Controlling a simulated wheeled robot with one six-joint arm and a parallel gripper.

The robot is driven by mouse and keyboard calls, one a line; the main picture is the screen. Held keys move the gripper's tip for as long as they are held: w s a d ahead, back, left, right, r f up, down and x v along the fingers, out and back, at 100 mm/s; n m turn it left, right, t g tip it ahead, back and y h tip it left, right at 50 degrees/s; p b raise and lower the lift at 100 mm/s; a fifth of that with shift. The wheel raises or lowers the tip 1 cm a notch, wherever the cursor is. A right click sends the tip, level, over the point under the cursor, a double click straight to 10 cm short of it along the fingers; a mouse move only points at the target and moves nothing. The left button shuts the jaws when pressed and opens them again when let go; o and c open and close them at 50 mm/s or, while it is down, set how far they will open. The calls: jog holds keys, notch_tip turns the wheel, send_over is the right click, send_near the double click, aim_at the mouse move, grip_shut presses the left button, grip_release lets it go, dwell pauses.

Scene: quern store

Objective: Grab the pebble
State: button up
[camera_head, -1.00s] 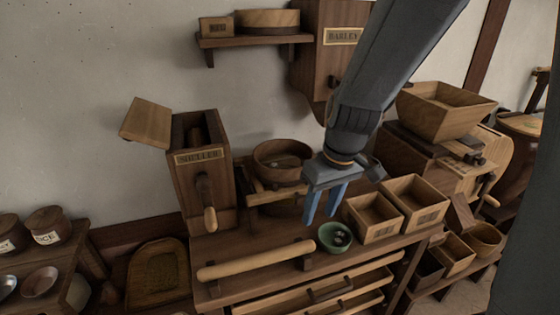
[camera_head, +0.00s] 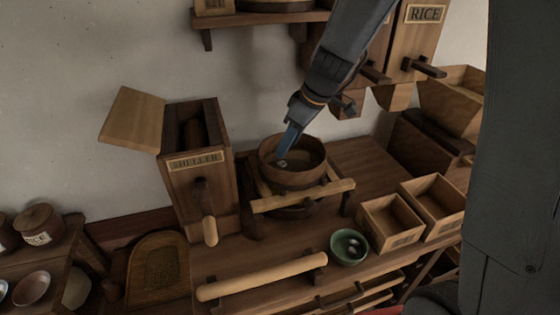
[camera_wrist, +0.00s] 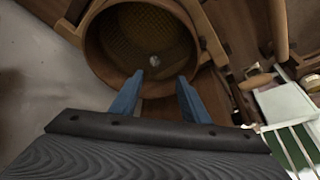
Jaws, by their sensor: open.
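A small pale pebble (camera_head: 283,164) lies inside the round wooden sieve (camera_head: 293,180), beside my fingertips in the head view. In the wrist view the pebble (camera_wrist: 154,60) rests on the sieve's mesh floor, just beyond and between my two blue fingers. My gripper (camera_head: 287,152) reaches down into the sieve's mouth from above. In the wrist view my gripper (camera_wrist: 159,79) is open with nothing between the fingers. I cannot tell exactly how high the tips are above the mesh. A green bowl (camera_head: 338,259) on the bench holds a few more small stones.
The sieve sits on a wooden frame (camera_head: 337,190). The box marked SHELLER (camera_head: 185,185) stands to its left. Two open wooden boxes (camera_head: 393,240) (camera_head: 452,218) stand to the right. A pale wooden bar (camera_head: 262,276) runs along the bench front. A RICE bin (camera_head: 424,40) hangs above right.

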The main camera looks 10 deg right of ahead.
aim_at(283, 162)
jog(key=shift+w+d+f+p, duration=0.1)
jog(key=shift+w+f+p, duration=0.1)
jog(key=shift+f, duration=0.55)
jog(key=shift+w+d+f+p, duration=0.1)
jog(key=shift+w+f+p, duration=0.1)
jog(key=shift+f, duration=0.5)
jog(key=shift+p+x, duration=0.45)
jog(key=shift+x, duration=1.7)
jog(key=shift+d, duration=0.1)
grip_shut()
